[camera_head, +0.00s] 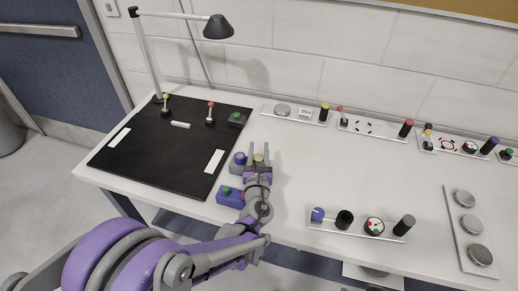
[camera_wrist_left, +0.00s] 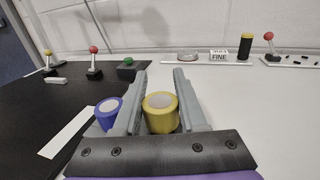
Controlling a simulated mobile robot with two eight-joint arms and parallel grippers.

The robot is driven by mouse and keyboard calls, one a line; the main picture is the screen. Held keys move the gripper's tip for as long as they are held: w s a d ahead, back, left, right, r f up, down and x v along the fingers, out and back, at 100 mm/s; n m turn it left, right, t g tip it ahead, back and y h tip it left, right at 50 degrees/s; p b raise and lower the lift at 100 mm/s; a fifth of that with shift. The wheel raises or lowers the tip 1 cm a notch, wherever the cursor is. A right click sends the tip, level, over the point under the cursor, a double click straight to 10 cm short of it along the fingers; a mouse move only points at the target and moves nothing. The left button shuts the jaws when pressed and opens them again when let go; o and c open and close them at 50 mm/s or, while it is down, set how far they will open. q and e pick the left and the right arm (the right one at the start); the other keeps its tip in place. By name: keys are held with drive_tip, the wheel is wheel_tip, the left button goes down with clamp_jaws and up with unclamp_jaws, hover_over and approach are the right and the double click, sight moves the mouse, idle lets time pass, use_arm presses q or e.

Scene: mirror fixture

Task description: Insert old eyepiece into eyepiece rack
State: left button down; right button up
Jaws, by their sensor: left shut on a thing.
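My left gripper (camera_head: 259,164) is shut on a yellow cylindrical eyepiece (camera_wrist_left: 160,112) with a pale top, held upright between its fingers. In the head view only a small part of this eyepiece (camera_head: 259,157) shows. A blue eyepiece (camera_head: 240,158) stands just left of the gripper, on a grey block (camera_head: 235,168) that looks like the eyepiece rack. The blue eyepiece (camera_wrist_left: 108,111) is partly behind the left finger in the left wrist view. The underside of the yellow eyepiece is hidden, so I cannot tell whether it touches the rack. My right gripper is not in view.
A blue box with a green button (camera_head: 229,196) sits close left of my gripper. A black mat (camera_head: 150,150) with small joysticks and a lamp (camera_head: 217,28) are further left. Plates with knobs line the back; another plate (camera_head: 362,230) is at front right. The middle table is clear.

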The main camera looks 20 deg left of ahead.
use_arm(q)
drive_tip(key=shift+r, duration=0.1)
drive_tip(key=shift+r+p, duration=1.05)
drive_tip(key=shift+r, duration=0.2)
drive_tip(key=shift+f+b, duration=1.15)
drive_tip(key=shift+f, duration=0.15)
idle(1.0)
drive_tip(key=shift+c, duration=1.9)
unclamp_jaws()
drive_tip(key=shift+s, duration=0.1)
drive_tip(key=v, duration=1)
drive_tip(key=shift+s+d, duration=0.15)
drive_tip(key=shift+s, duration=0.15)
drive_tip(key=shift+f, duration=0.1)
